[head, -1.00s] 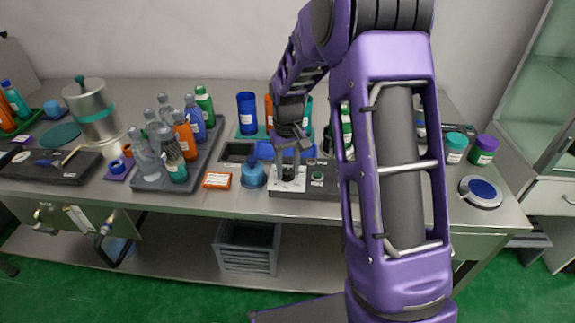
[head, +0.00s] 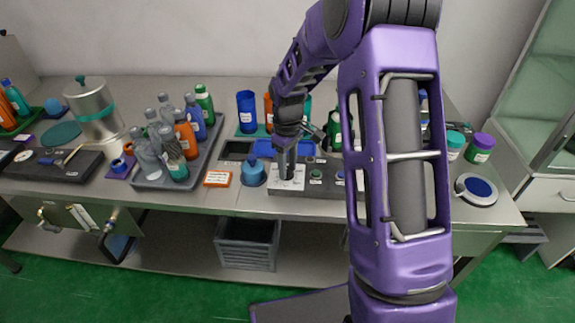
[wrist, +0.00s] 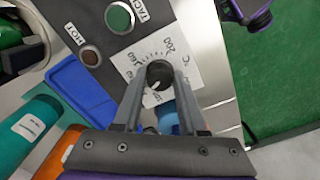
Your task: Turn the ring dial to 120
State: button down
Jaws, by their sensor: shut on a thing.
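The ring dial (wrist: 160,73) is a dark round knob on a white scale plate (wrist: 188,72) in the wrist view. The numbers 200 and 160 show on the plate; the marks nearer my fingers are partly covered, and I cannot tell the dial's exact setting. My gripper (wrist: 158,82) is shut on the dial, one finger on each side. In the head view my gripper (head: 287,172) points down over the plate (head: 288,184) at the left end of the dark control panel (head: 325,191), and its fingers hide the knob.
A green button (wrist: 119,17) and a dark red HOT lamp (wrist: 90,55) sit beside the plate. A blue tray (head: 264,148) lies behind. The bench's front edge is near.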

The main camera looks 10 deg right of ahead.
aim_at(288, 170)
dwell(0.3)
jog(key=shift+c, duration=2.3)
grip_release()
notch_tip(288, 170, up, 18)
jog(key=p, duration=0.2)
jog(key=shift+f, duration=0.25)
